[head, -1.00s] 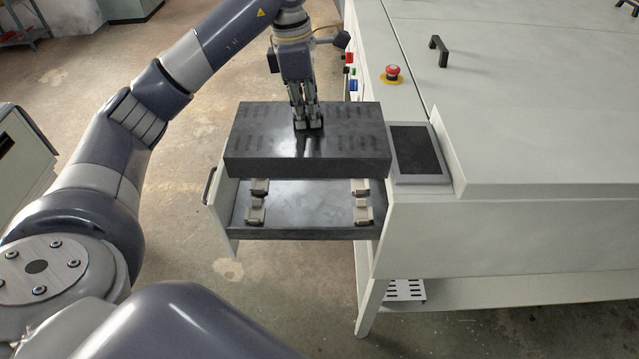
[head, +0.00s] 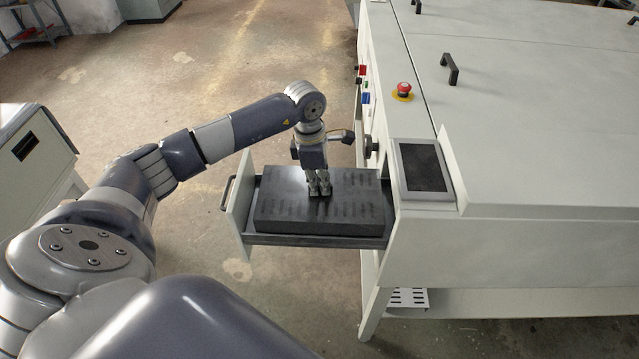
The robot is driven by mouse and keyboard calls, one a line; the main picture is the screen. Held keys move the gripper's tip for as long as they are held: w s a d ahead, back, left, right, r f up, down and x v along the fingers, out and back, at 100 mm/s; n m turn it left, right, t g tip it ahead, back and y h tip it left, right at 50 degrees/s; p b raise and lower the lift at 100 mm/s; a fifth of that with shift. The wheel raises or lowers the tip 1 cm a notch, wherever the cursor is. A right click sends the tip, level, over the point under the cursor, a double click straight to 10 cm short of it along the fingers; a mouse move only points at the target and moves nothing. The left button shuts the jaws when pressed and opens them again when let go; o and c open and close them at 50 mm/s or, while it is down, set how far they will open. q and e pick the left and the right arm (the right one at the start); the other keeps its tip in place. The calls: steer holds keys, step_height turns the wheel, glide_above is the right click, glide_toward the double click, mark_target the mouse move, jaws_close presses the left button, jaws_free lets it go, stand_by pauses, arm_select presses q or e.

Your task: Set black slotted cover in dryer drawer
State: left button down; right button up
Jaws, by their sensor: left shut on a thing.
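The black slotted cover (head: 285,208) lies level within the outline of the pulled-out dryer drawer (head: 262,240). It covers most of the drawer floor and hides the light clips there. Whether it rests fully on them I cannot tell. My left gripper (head: 319,192) points down at the middle of the cover and is shut on its centre handle, which the fingers hide. The drawer's white front panel (head: 238,222) with its dark handle stands at the left. My right gripper is out of view.
The large white machine (head: 540,110) fills the right side. It carries a dark screen (head: 424,167), a red emergency button (head: 404,89) and black handles (head: 450,69). A grey cabinet (head: 35,170) stands at the left. Open floor lies beyond the drawer.

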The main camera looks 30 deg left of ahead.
arm_select(q)
steer(key=shift+f, duration=0.55)
steer(key=shift+w+f, duration=0.1)
steer(key=shift+f, duration=0.1)
steer(key=shift+f+b, duration=0.35)
steer(key=c, duration=1.7)
jaws_free()
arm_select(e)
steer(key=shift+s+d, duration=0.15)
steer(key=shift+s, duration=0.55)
arm_select(q)
steer(key=shift+r, duration=0.1)
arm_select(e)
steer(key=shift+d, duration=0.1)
